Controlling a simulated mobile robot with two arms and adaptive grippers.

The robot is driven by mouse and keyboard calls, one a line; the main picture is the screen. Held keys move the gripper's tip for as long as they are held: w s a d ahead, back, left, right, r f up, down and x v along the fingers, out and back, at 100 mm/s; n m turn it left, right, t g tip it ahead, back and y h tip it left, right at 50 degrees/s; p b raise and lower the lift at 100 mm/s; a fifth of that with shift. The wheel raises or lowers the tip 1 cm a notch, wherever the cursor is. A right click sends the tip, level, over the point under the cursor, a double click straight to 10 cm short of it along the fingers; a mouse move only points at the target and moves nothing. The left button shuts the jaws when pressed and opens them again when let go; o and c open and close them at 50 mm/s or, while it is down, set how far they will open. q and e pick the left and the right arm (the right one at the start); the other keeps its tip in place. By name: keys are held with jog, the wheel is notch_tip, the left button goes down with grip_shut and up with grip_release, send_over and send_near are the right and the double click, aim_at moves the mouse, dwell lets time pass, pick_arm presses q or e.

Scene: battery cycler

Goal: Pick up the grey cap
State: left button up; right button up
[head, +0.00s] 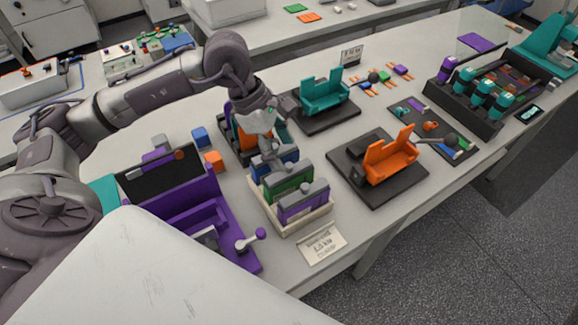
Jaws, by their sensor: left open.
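My left gripper (270,155) points down over the back of a cream tray (298,227), at the rear block there, and is open. The tray holds a blue block (277,168), a green block (287,190) and a purple block (304,208). Grey tops show on these blocks, such as the grey cap (303,190) on the purple one. The fingers partly hide the blue block's top, and I cannot tell whether they touch it. I cannot tell which grey piece the task names. My right gripper is not in view.
A purple fixture with a lever (250,240) stands left of the tray. An orange fixture (390,157) on a dark base is to the right, a teal one (325,92) behind. A sign (322,243) lies near the front edge. Loose blue (200,137) and orange (214,160) cubes sit left.

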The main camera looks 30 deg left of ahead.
aim_at(288, 166)
pick_arm(q)
jog(key=p+x, duration=0.2)
jog(key=x, duration=0.2)
jog(key=shift+s+f, duration=0.1)
jog(key=shift+d+f, duration=0.15)
jog(key=shift+f, duration=0.35)
jog(key=c, duration=0.6)
jog(key=shift+c, duration=0.5)
